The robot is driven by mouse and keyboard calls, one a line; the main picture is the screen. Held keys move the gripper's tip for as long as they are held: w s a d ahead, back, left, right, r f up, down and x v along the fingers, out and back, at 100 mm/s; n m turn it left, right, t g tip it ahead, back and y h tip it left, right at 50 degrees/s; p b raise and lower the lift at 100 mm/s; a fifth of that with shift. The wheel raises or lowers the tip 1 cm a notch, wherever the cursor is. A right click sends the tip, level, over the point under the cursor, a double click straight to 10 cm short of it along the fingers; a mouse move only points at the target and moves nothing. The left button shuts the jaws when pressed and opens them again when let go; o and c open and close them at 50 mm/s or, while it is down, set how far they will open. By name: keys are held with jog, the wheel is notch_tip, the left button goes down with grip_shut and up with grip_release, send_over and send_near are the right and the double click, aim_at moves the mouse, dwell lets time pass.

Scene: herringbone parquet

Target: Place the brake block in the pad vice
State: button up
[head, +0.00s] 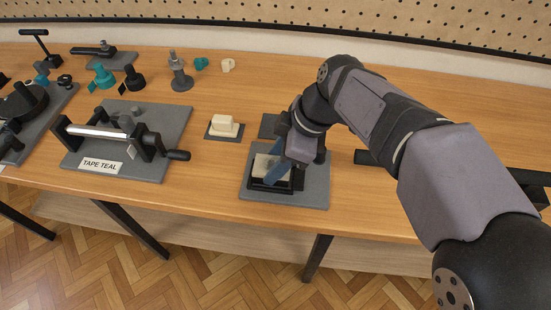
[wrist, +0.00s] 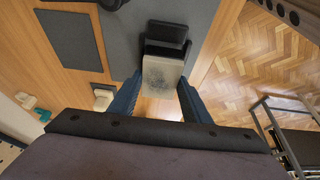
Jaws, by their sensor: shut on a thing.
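The brake block (wrist: 162,72) is pale grey with dark smudges on its face. My gripper (wrist: 162,82) has its two blue fingers shut on its sides. In the head view the block (head: 262,166) shows partly behind a blue finger, over the pad vice. The pad vice is black jaws on a grey base plate (head: 312,190). In the wrist view a black jaw (wrist: 167,36) stands right at the block's far end. Whether the block rests on the vice bed cannot be told, as the fingers and arm hide part of it.
A cream block (head: 224,125) sits on a small dark pad left of the vice. Another dark pad (head: 270,126) lies bare behind the vice. A clamp fixture (head: 130,140) labelled TAPE TEAL stands further left. Teal and grey parts (head: 103,76) stand at the back left. The table's front edge is close.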

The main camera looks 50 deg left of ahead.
jog(key=shift+f+b, duration=0.35)
jog(key=shift+f, duration=0.2)
dwell(0.4)
jog(key=o, duration=1.7)
jog(key=shift+r, duration=0.25)
notch_tip(320, 180, up, 10)
jog(key=p, duration=0.8)
jog(key=shift+f, duration=0.25)
jog(key=b+v, duration=0.1)
jog(key=v, duration=0.6)
jog(key=shift+r, duration=0.15)
